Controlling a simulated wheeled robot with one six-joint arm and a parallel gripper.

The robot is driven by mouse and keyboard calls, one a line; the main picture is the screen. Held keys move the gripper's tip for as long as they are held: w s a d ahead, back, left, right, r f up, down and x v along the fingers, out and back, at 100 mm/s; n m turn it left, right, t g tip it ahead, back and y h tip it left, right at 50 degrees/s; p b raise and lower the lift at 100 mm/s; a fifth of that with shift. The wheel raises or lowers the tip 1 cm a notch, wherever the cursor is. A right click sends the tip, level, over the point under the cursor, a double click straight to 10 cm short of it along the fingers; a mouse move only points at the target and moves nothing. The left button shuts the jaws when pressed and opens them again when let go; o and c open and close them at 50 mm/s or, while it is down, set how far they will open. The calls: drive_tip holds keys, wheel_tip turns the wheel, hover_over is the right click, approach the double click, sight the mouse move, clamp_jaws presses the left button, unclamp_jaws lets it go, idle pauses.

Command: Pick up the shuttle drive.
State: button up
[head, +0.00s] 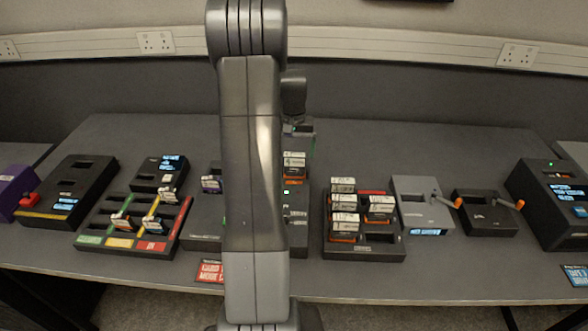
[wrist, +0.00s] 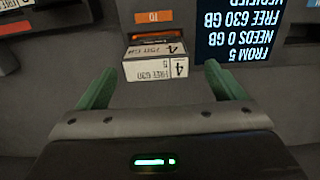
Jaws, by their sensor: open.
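In the wrist view, a white-labelled drive (wrist: 156,62) stands in a dark dock, below an orange plate marked "TO" (wrist: 153,16). My gripper (wrist: 160,72) has two green fingers, open and apart, one on each side of the drive's near end. Nothing is held between them. I cannot tell from any label which drive is the shuttle drive. In the head view my arm covers the middle of the bench and my gripper is hidden. A white-labelled drive (head: 294,160) shows just right of my arm.
A lit screen (wrist: 238,35) is right of the drive. On the bench, a drive rack (head: 364,249) holds several drives, right of my arm. A colour-striped tray (head: 115,212) with drives is left. Grey (head: 423,206) and black (head: 484,212) lever boxes stand right. The back bench is clear.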

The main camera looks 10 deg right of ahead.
sight(295, 163)
drive_tip(key=shift+s+f, duration=0.15)
drive_tip(key=shift+f, duration=0.15)
drive_tip(key=f, duration=0.3)
drive_tip(key=f+p, duration=0.1)
drive_tip(key=shift+s+d+f, duration=0.1)
drive_tip(key=shift+s+f, duration=0.05)
drive_tip(key=shift+s, duration=0.1)
drive_tip(key=shift+c, duration=0.2)
drive_tip(key=c, duration=1.2)
